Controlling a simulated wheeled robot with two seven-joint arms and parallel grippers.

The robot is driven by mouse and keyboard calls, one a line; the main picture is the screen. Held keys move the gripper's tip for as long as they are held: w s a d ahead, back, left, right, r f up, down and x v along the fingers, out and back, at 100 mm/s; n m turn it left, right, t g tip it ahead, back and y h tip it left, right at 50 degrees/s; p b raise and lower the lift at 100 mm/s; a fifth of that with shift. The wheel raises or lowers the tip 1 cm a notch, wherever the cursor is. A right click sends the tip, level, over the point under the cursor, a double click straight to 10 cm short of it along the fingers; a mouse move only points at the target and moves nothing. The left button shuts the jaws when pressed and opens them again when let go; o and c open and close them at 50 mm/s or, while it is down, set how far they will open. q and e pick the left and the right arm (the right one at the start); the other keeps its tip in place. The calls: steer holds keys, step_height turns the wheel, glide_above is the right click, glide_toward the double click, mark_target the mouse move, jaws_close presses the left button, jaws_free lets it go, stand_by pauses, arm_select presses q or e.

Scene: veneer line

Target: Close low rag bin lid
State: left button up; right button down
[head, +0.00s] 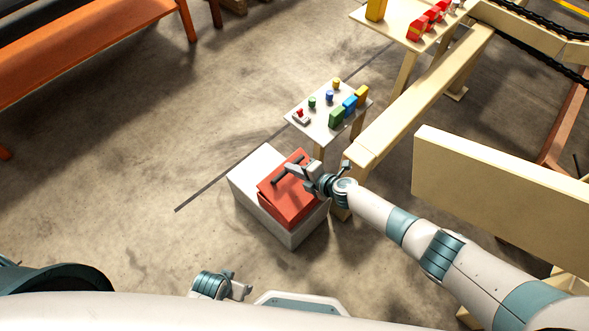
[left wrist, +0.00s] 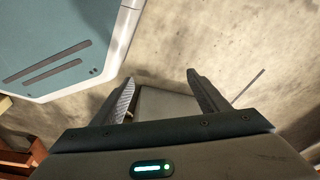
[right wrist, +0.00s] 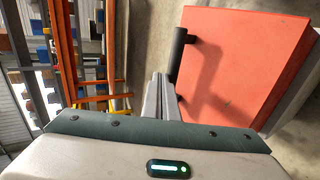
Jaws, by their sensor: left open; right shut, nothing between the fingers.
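The low rag bin (head: 257,170) is a pale box on the floor with a red lid (head: 298,205) bearing a dark bar handle (head: 287,170). The lid looks slightly raised and tilted; how far it stands open is hard to tell. My right gripper (head: 293,168) is shut and empty, at the lid's handle side. In the right wrist view its fingertips (right wrist: 160,82) are just beside the handle (right wrist: 177,55); contact cannot be told. My left gripper (head: 243,291) is open and empty, low near my base; its fingers (left wrist: 210,90) show apart in the left wrist view.
A small table (head: 314,125) with coloured blocks and buttons stands just behind the bin. A wooden beam frame (head: 420,100) and a pale panel (head: 500,195) lie to the right. An orange bench (head: 90,50) is at upper left. The floor left of the bin is clear.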

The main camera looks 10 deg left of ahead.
mark_target(282, 167)
steer(key=shift+w+a+f, duration=0.25)
steer(key=shift+a+f, duration=0.05)
steer(key=shift+a, duration=0.1)
steer(key=shift+w+a+f+b, duration=0.3)
steer(key=shift+a+f+b, duration=0.1)
steer(key=shift+b, duration=0.1)
steer(key=shift+w+a+f+b, duration=0.55)
steer(key=shift+a+f+b, duration=0.2)
steer(key=shift+f+b, duration=0.25)
steer(key=shift+b+x, duration=1.05)
steer(key=shift+b, duration=0.1)
arm_select(q)
steer(key=w+v, duration=0.3)
steer(key=v, duration=1.1)
steer(key=shift+w+d+r+t, duration=0.15)
steer(key=shift+d+r+t, duration=0.15)
steer(key=shift+d+r, duration=0.4)
arm_select(e)
steer(key=shift+f, duration=0.25)
steer(key=shift+d, duration=0.1)
arm_select(q)
steer(key=shift+a, duration=0.1)
arm_select(e)
steer(key=shift+r, duration=0.15)
